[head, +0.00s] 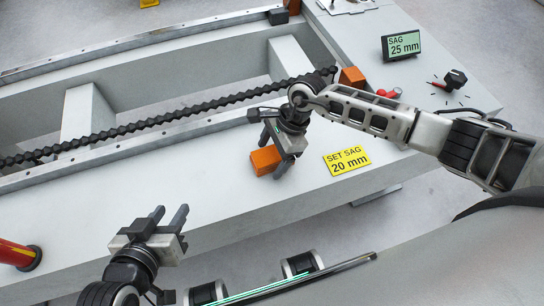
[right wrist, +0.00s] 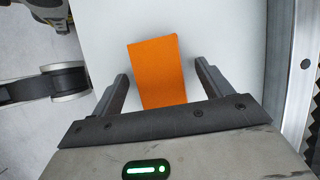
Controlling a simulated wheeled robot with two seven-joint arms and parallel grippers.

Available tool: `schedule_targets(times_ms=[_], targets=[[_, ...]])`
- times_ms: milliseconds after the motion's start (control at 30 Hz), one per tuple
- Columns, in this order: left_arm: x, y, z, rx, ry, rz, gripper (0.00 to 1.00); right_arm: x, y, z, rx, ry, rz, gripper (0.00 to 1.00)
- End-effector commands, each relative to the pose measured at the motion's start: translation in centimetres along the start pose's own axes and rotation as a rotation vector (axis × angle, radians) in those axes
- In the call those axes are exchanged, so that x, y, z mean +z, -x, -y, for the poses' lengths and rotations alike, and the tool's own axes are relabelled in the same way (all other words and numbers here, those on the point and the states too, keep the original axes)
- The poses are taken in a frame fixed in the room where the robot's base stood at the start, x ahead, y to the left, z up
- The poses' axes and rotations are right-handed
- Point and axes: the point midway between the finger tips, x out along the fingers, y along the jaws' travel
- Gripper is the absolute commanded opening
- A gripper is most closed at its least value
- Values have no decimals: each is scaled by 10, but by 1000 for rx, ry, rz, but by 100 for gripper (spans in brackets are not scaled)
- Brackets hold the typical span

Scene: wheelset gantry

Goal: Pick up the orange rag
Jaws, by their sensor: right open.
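The orange rag (head: 264,160) lies as a small flat-sided rectangular piece on the pale grey gantry beam. In the right wrist view the rag (right wrist: 158,68) shows between and beyond the two fingers, its near end hidden by the gripper body. My right gripper (head: 273,150) is open above and beside the rag, with a finger on either side and a gap to each. Whether the fingertips reach down to the beam I cannot tell. My left gripper (head: 169,217) is open and empty, low at the left, apart from the rag.
A yellow "SET SAG 20 mm" label (head: 346,161) lies right of the rag. A dark chain (head: 170,116) runs along the frame behind it. An orange block (head: 352,77), a red knob (head: 390,93), a dial (head: 455,80) and a "25 mm" display (head: 402,45) stand farther right.

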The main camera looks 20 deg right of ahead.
Motion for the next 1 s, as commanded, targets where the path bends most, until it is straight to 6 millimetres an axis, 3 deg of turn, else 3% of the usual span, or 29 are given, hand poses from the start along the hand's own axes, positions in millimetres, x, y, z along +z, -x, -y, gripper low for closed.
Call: schedule_targets(times_ms=[667, 700, 867, 1000], targets=[[2, -2, -1, 2, 2, -7, 36, -1, -4, 0, -1, 1, 0, 78], [2, -2, -1, 2, 2, -7, 36, -1, -4, 0, -1, 1, 0, 75], [1, -2, -1, 2, 1, -7, 36, -1, -4, 0, 0, 1, 0, 31], [1, -2, -1, 2, 1, -8, 36, -1, -4, 0, -1, 1, 1, 30]])
